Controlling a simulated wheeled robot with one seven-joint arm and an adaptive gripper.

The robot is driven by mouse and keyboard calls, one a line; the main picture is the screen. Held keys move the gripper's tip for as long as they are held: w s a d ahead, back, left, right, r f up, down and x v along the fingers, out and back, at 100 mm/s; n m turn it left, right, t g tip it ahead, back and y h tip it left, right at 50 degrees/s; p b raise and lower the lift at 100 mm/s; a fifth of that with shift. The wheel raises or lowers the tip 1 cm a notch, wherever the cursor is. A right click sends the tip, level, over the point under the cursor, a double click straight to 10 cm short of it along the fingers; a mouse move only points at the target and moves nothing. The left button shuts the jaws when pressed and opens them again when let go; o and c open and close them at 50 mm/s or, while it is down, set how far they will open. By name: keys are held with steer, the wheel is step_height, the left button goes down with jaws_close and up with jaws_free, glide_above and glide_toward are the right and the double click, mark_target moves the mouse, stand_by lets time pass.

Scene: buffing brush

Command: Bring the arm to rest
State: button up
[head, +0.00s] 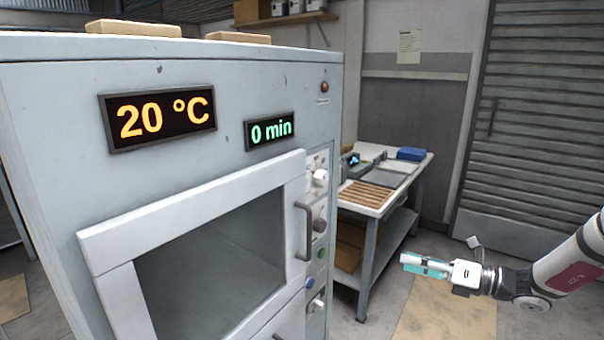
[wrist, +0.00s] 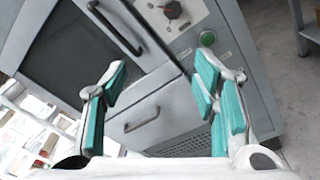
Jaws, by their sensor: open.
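My gripper (head: 425,265) is at the right of the head view, with teal finger pads, in front of and to the right of the oven. In the wrist view my gripper (wrist: 162,98) has its two fingers spread wide with nothing between them. Past the fingers are the oven's front (wrist: 222,40), a dark handle (wrist: 116,28), a drawer handle and a green button. My arm reaches in from the right edge of the head view.
The grey oven (head: 230,80) fills the left, its displays reading 20 °C and 0 min. A workbench (head: 425,163) with a slatted wooden board (head: 367,195) and a blue item (head: 411,154) stands behind. A ribbed door (head: 530,110) is at right. Floor around my gripper looks clear.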

steer(key=s+a+r+n+g+h, duration=0.35)
steer(key=s+a+n, duration=0.25)
steer(key=s+n, duration=0.2)
steer(key=s+a+r+n+g+h, duration=0.2)
steer(key=s+a+r+n+g, duration=0.35)
steer(key=s+n, duration=0.2)
steer(key=s+d+r+n+t+h, duration=0.2)
steer(key=s+r+n+h, duration=0.1)
steer(key=s+n, duration=0.5)
steer(key=s+d+r+n+t+h, duration=0.2)
steer(key=s+n+h, duration=0.4)
steer(key=s+n, duration=0.2)
steer(key=shift+s+d+r+n+t, duration=0.3)
steer(key=shift+s+r+n, duration=0.1)
steer(key=shift+s, duration=0.6)
